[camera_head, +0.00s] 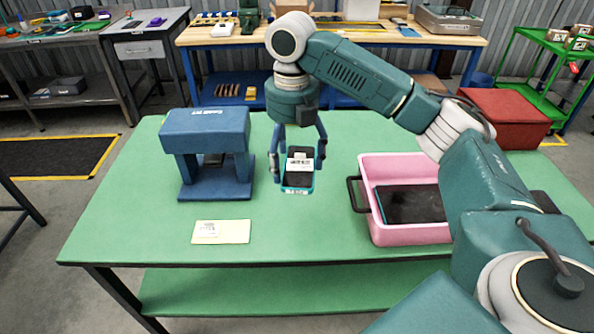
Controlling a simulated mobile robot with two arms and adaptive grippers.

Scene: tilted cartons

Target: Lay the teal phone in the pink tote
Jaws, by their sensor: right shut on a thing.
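My right gripper (298,152) points down above the middle of the green table and is shut on the teal phone (298,179). The phone has a dark face with a white label and a teal edge. It seems to be held a little above the table top. My right arm hides the tote's right part. My left gripper is not in view.
A blue press-like stand (206,142) is on the table's left. A pale card (221,232) lies at the front left of the green table (300,238). A red box (505,115) is behind my right arm. The table front between card and tote is clear.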

